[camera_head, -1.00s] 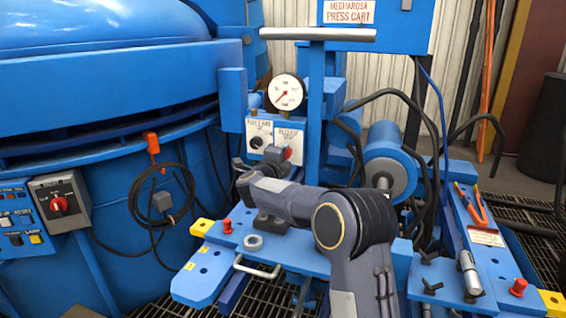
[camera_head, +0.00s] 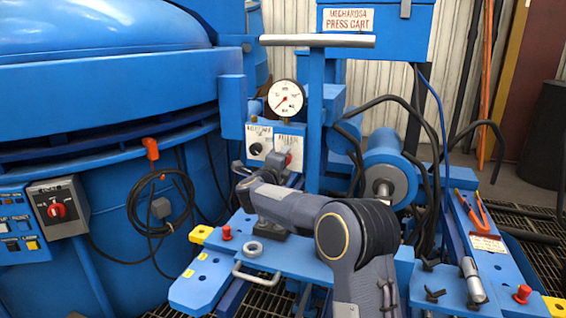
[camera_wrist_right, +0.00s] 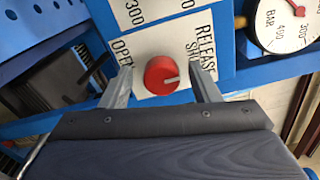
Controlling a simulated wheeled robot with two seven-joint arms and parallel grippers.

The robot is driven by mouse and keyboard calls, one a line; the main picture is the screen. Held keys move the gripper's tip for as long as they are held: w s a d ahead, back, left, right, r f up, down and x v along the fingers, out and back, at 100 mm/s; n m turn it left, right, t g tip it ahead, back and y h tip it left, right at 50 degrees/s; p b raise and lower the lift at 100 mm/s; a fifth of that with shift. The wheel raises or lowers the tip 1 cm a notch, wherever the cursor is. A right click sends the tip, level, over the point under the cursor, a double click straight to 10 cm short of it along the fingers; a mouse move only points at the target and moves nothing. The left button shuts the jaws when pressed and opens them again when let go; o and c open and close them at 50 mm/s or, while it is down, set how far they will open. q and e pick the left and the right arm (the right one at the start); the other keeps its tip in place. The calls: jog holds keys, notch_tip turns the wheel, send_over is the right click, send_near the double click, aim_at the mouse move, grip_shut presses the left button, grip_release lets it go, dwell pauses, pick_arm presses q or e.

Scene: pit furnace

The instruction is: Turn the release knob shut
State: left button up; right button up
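The red release knob (camera_wrist_right: 161,75) sits on a white plate marked OPEN on the left and RELEASE, with a partly hidden SH word, on the right. My right gripper (camera_wrist_right: 163,86) is open, with one finger on each side of the knob and a visible gap on both sides. In the head view, my right gripper (camera_head: 283,162) is at the panel, and its wrist hides most of the knob area. My left gripper is not in view.
A pressure gauge (camera_head: 286,97) stands just above the panel. A black knob (camera_head: 256,148) is left of my gripper. A blue cylinder (camera_head: 389,172) with black hoses is at the right.

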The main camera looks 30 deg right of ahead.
jog(key=p+v, duration=0.1)
jog(key=v, duration=0.6)
jog(key=shift+s+a, duration=0.25)
jog(key=shift+s, duration=0.05)
jog(key=shift+r, duration=0.1)
dwell(0.3)
